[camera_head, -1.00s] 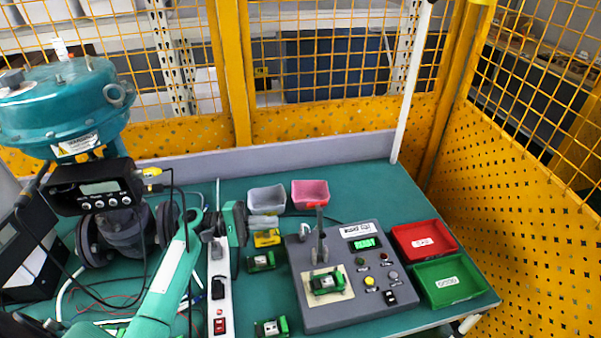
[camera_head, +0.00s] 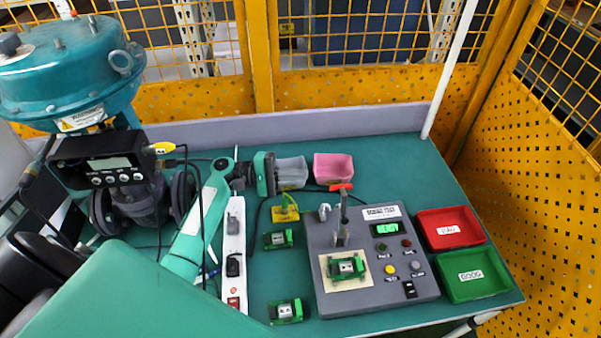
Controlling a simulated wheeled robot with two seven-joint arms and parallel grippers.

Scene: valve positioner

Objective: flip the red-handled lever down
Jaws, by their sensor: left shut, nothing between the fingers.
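The red-handled lever (camera_head: 342,187) stands upright on the grey test box, with its red grip at the top and its metal shaft running down to a clamp behind a small green board. The board (camera_head: 347,267) sits on a pale plate on the test box (camera_head: 326,300). My left arm reaches in from the left. My left gripper (camera_head: 294,172) points right, shut and empty, in front of the grey bin and left of the lever, apart from it. Its fingers are hard to tell from the bin. My right gripper is out of view.
A pink bin (camera_head: 333,167) stands behind the lever. Red (camera_head: 450,229) and green (camera_head: 473,275) trays lie to the right. Loose boards (camera_head: 286,311) and a white power strip (camera_head: 234,260) lie left of the box. A teal valve actuator (camera_head: 70,75) stands at left.

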